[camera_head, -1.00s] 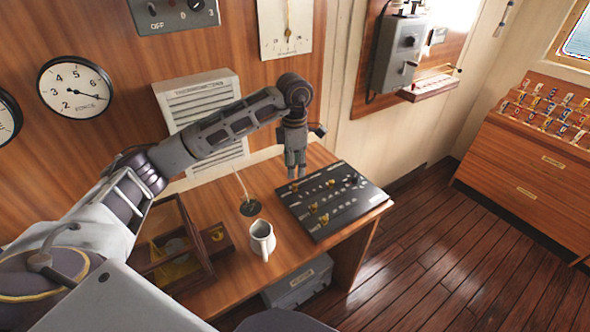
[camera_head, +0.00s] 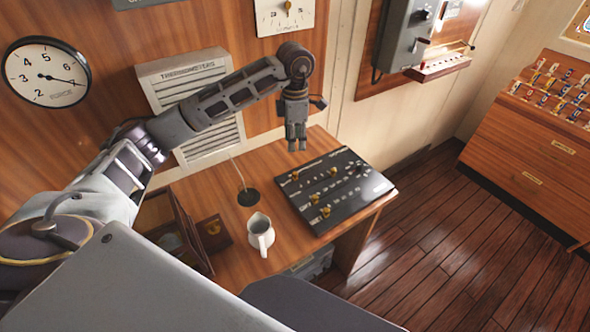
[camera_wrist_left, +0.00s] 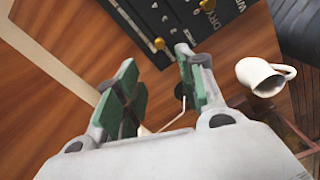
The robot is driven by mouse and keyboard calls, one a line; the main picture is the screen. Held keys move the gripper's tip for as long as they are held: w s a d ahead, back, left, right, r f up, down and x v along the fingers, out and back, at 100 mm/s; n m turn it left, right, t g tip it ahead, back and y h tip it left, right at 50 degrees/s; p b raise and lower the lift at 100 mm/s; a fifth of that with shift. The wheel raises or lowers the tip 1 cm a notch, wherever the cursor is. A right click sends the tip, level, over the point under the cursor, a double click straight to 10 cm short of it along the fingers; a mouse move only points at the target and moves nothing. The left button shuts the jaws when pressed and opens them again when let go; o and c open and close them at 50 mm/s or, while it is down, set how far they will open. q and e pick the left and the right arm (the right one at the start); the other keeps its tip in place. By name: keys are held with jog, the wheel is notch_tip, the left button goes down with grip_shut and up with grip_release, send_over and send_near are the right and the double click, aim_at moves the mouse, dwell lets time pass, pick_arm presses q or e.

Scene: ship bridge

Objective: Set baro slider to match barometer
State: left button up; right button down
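A black control panel (camera_head: 338,190) with several brass slider knobs and white markings lies on the wooden desk. My left gripper (camera_head: 297,146) points down just above the panel's back left edge. In the left wrist view its green-padded fingers (camera_wrist_left: 157,85) are apart with nothing between them. The panel (camera_wrist_left: 170,22) also shows there, beyond the fingers, with a brass knob (camera_wrist_left: 159,43) near its edge. A white dial (camera_head: 288,12), perhaps the barometer, hangs on the wall at the top, cut off by the frame. I cannot read the panel labels in the head view. My right gripper is not in view.
A white jug (camera_head: 260,234) stands on the desk left of the panel. A wooden box (camera_head: 185,232) stands further left. A louvred thermometers box (camera_head: 190,100) and a force dial (camera_head: 46,72) are on the wall. Open floor lies to the right.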

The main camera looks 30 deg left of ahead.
aim_at(295, 173)
pick_arm(q)
notch_tip(295, 173, down, 12)
jog(key=shift+r+p, duration=0.15)
jog(key=shift+p, duration=0.75)
jog(key=shift+f, duration=1.1)
jog(key=c, duration=0.8)
grip_shut()
